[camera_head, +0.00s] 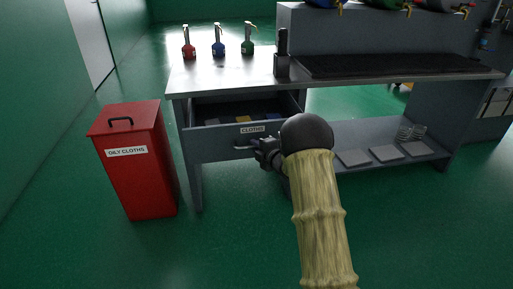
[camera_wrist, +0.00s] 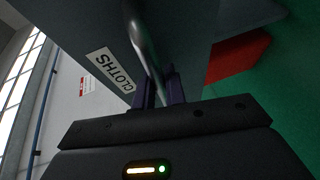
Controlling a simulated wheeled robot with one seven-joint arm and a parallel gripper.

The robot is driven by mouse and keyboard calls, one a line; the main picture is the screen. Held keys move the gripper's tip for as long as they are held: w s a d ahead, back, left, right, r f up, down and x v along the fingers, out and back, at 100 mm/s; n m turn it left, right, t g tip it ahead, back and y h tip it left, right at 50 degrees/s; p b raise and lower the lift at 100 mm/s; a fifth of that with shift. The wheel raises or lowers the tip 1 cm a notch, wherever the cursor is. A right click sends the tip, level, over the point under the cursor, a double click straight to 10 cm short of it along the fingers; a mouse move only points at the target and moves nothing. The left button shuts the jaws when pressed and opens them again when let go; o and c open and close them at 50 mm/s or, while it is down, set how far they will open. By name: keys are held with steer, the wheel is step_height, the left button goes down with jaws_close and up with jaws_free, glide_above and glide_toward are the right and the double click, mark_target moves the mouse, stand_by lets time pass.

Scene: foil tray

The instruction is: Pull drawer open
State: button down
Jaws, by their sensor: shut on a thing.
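The grey drawer (camera_head: 217,144) under the workbench top stands partly open. Folded cloths (camera_head: 243,119) show inside it. Its front bears a label reading CLOTHS (camera_head: 252,130), which also shows in the wrist view (camera_wrist: 112,72). The metal bar handle (camera_head: 243,148) is on the drawer front, and in the wrist view the handle (camera_wrist: 147,40) runs down between the fingers. My gripper (camera_head: 262,149) is at the right part of the handle, shut on it. The fingertips (camera_wrist: 164,92) are close to the drawer front. My arm hides the drawer front's right end.
A red bin (camera_head: 136,175) labelled OILY CLOTHS stands left of the workbench (camera_head: 225,74). Red, blue and green spray bottles (camera_head: 218,47) stand on the bench top. A lower shelf (camera_head: 350,135) holds flat pads. The green floor (camera_head: 235,230) in front is clear.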

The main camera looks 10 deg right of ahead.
steer(key=shift+d, duration=0.1)
steer(key=c, duration=1.5)
jaws_free()
steer(key=shift+o, duration=0.2)
steer(key=shift+w, duration=0.1)
steer(key=p+v, duration=0.2)
steer(key=v, duration=1.5)
steer(key=shift+s, duration=0.25)
